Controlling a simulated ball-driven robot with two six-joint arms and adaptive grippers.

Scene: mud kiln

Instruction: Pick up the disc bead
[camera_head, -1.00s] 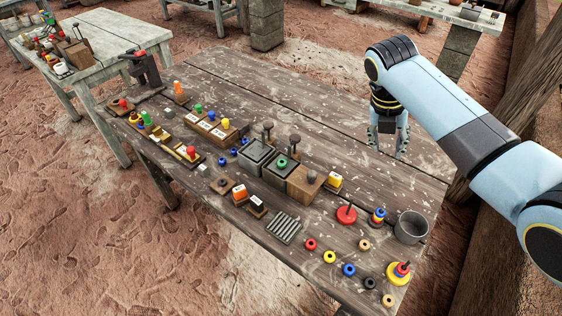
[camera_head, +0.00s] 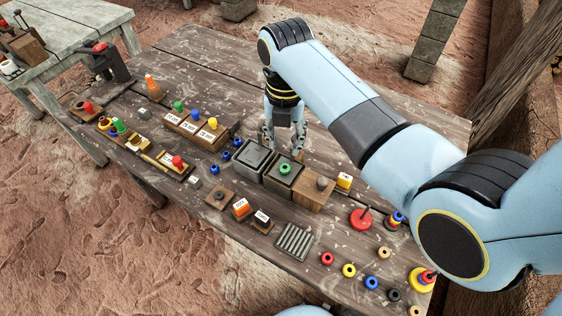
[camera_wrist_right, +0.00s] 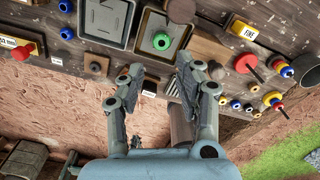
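Several ring-shaped beads lie on the wooden table; I cannot tell for sure which one is the disc bead. A red bead (camera_head: 327,258), yellow bead (camera_head: 348,270), blue bead (camera_head: 371,282), black bead (camera_head: 393,294) and tan bead (camera_head: 384,253) lie at the front right. My right gripper (camera_head: 283,145) is open and empty, just behind the grey boxes. It also shows in the right wrist view (camera_wrist_right: 160,68). My left gripper is not visible.
A second grey box (camera_head: 251,158) and a wooden block (camera_head: 316,190) flank the green bead's box. A ridged grey plate (camera_head: 294,241) lies in front. A red disc with a peg (camera_head: 360,219) stands to the right. The table's back (camera_head: 215,60) is clear.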

